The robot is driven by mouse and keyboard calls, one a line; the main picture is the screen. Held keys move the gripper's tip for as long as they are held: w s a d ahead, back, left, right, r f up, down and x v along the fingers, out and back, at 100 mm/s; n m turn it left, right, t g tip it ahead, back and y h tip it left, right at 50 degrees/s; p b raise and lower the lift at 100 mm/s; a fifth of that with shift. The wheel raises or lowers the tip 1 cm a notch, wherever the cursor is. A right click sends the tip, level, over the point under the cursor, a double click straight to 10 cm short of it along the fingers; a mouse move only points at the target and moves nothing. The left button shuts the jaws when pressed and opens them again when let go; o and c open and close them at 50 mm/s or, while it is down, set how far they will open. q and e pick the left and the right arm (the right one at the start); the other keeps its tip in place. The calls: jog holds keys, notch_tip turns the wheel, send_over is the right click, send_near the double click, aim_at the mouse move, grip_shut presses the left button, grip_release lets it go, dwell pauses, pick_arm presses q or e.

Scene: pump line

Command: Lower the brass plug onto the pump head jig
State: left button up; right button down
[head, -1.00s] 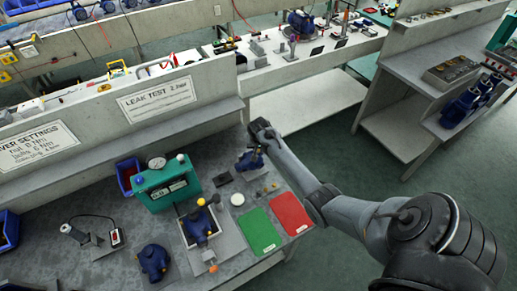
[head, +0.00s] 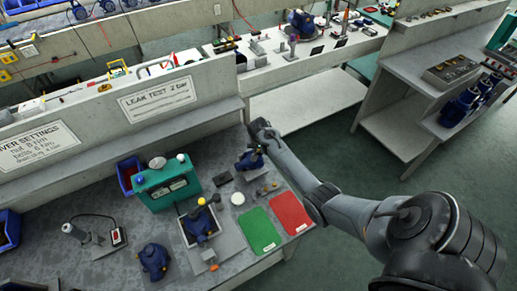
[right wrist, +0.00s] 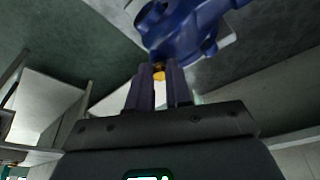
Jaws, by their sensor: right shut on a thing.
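A blue pump head (head: 248,162) sits on its grey jig (head: 258,174) near the far right end of the bench. My right gripper (head: 257,149) is over it, partly hidden by my arm. In the right wrist view the gripper's two fingers (right wrist: 158,80) are shut on a small brass plug (right wrist: 158,70). The plug is at the fingertips, close to the blue pump head (right wrist: 185,28). I cannot tell if the plug touches it. The plug is too small to make out in the head view. My left gripper is not in view.
A green mat (head: 259,231) and a red mat (head: 290,213) lie at the bench's right end. A white round dish (head: 238,198) is beside the jig. A green tester box (head: 167,187) and another blue pump (head: 199,225) in a fixture stand to the left.

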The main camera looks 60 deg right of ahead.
jog(key=shift+f, duration=0.15)
jog(key=c, duration=1.5)
grip_release()
jog(key=o, duration=0.5)
jog(key=shift+o, duration=0.6)
jog(key=o, duration=0.9)
